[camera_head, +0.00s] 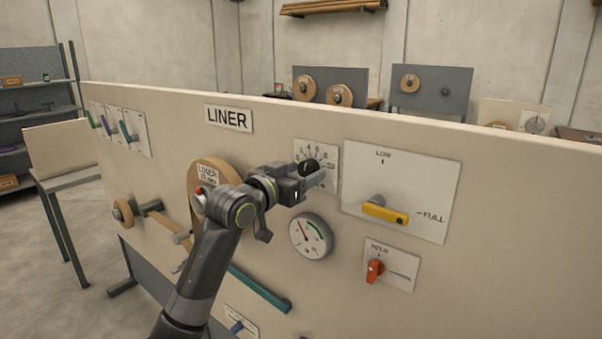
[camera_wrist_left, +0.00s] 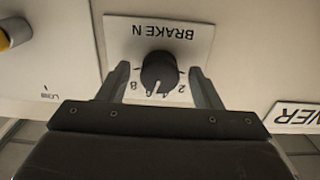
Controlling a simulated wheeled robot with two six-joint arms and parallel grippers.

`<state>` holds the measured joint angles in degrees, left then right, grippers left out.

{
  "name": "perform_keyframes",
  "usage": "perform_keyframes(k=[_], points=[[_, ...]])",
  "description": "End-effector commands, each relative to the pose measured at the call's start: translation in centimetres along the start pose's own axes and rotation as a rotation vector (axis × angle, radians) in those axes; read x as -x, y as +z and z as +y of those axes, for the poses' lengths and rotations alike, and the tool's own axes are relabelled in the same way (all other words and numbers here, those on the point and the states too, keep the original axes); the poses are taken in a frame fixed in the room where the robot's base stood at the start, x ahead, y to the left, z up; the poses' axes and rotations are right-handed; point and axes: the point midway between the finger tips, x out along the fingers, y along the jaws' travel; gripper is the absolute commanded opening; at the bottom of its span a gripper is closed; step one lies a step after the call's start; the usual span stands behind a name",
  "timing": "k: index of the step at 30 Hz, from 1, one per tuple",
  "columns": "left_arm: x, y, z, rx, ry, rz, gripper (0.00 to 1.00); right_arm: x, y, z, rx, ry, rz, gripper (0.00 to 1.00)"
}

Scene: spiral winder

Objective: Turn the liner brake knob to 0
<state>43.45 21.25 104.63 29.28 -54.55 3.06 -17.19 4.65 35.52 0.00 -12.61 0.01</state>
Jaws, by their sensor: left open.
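The liner brake knob (camera_head: 308,165) is a round black knob on a white numbered dial plate (camera_head: 331,153). In the left wrist view the knob (camera_wrist_left: 159,72) appears upside down under the word BRAKE. Its pale pointer mark faces the 4 and 6 numerals. My left gripper (camera_head: 314,180) is in front of the dial, partly covering its lower part in the head view. In the left wrist view its open fingers (camera_wrist_left: 160,80) stand on either side of the knob, with a gap on both sides. My right gripper is not in view.
A pressure gauge (camera_head: 311,236) sits just below the dial. To its right are a yellow handle (camera_head: 385,212) and a red knob (camera_head: 375,270). The LINER sign (camera_head: 228,118) is at the upper left, above a tan liner roll (camera_head: 214,172).

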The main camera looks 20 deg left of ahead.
Motion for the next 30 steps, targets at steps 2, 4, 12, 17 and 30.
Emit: perform_keyframes(k=[2, 4, 12, 17, 30], points=[[0.0, 0.0, 0.0, 0.000, 0.000, 0.000, 0.59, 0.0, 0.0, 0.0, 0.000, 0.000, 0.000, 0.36], [0.0, 0.0, 0.0, 0.000, 0.000, 0.000, 0.50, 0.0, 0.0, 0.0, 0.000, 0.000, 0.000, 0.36], [0.0, 0.0, 0.0, 0.000, 0.000, 0.000, 0.14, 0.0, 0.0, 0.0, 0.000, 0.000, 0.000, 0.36], [0.0, 0.0, 0.0, 0.007, 0.000, -0.001, 0.14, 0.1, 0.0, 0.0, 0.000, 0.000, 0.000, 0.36], [0.0, -0.5, 0.0, 0.220, 0.000, -0.003, 0.14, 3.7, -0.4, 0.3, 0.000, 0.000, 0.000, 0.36]])
